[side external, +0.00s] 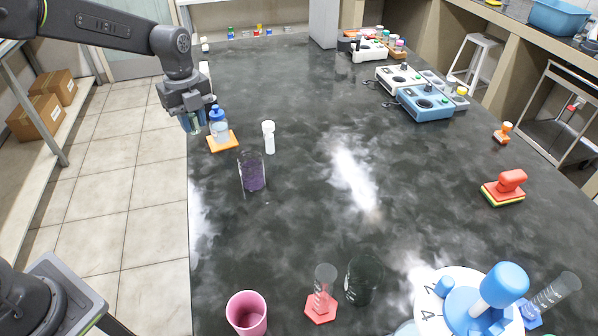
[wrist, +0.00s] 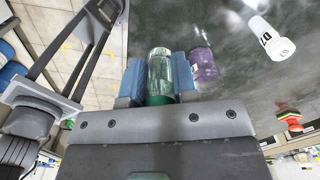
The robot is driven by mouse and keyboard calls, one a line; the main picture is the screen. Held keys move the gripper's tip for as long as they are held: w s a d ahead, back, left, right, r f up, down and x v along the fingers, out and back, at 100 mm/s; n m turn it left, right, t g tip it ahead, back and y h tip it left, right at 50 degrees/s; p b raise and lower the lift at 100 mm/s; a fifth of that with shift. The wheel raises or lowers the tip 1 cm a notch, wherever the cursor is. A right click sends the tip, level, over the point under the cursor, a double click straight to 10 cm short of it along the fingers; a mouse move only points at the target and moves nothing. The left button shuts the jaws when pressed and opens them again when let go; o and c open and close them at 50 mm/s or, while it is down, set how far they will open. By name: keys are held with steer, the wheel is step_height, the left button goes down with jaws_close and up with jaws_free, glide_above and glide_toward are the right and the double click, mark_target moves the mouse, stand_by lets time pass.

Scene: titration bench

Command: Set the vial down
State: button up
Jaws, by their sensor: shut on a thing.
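My gripper (side external: 191,112) is over the far left edge area of the dark bench in the side view. It is shut on a clear glass vial (wrist: 160,68), which sits between the two blue finger pads in the wrist view. A green part (wrist: 158,100) shows at the vial's end nearest the gripper body. In the side view the vial (side external: 190,125) hangs below the fingers, partly hidden by them. It is just left of a blue-capped bottle (side external: 218,124) on an orange mat (side external: 223,144). Whether the vial touches anything below is hard to tell.
A white tube (side external: 269,137) and a glass with purple contents (side external: 252,175) stand nearby on the bench (side external: 310,130). A pink cup (side external: 246,312), a cylinder on a red base (side external: 321,306) and a dark glass (side external: 364,280) are at the front. The bench's middle is clear.

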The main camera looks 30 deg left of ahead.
steer(key=w+d+m, duration=0.5)
steer(key=w+d, duration=0.4)
steer(key=d, duration=0.1)
glide_above(303, 174)
steer(key=f, duration=0.7)
steer(key=shift+a+f, duration=0.2)
steer(key=shift+d+f, duration=0.2)
steer(key=shift+f, duration=1.9)
steer(key=shift+f, duration=0.1)
steer(key=o, duration=0.9)
